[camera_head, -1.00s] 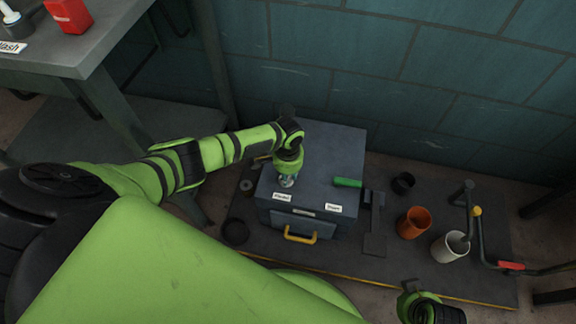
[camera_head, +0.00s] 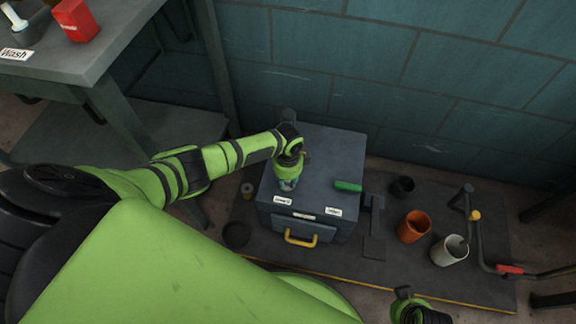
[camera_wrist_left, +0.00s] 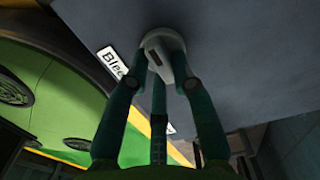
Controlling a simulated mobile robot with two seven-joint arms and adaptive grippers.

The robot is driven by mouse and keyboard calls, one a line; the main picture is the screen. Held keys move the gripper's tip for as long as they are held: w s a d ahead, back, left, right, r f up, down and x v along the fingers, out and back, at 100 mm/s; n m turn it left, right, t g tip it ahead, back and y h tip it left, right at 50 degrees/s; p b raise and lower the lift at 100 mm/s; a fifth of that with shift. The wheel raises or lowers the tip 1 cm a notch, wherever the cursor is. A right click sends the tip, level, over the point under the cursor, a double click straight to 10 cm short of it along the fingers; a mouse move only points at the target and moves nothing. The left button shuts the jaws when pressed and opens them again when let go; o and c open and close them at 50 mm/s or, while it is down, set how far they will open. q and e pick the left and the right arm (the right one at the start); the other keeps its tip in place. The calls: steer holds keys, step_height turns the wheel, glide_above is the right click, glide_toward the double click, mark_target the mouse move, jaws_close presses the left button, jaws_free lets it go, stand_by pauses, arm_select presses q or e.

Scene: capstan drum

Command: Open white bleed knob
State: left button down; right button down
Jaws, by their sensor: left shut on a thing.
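The white bleed knob (camera_wrist_left: 164,42) shows in the left wrist view, on the grey top of the cabinet (camera_wrist_left: 235,45). It is round with a raised grip bar marked by a dark slot. A white label beginning "Blee" (camera_wrist_left: 109,63) lies beside it. My left gripper (camera_head: 288,184) points down at the cabinet's top. Its dark green fingers are shut on the knob, around its raised bar. In the head view the gripper hides most of the knob. My right gripper (camera_head: 420,308) is at the bottom right edge, partly cut off, away from the cabinet; its jaws are unclear.
A green handle (camera_head: 348,187) sits on the cabinet top's right side, and a yellow handle (camera_head: 300,240) on its front. An orange cup (camera_head: 413,227), a white cup (camera_head: 449,250) and a red-gripped bent bar (camera_head: 509,269) are to the right. A workbench (camera_head: 75,60) stands at the left.

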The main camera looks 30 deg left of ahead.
mark_target(288, 182)
arm_select(q)
steer(key=shift+m, duration=0.6)
steer(key=c, duration=1)
jaws_free()
steer(key=shift+c, duration=0.2)
steer(key=shift+r, duration=0.3)
step_height(288, 182, up, 11)
steer(key=shift+r, duration=0.2)
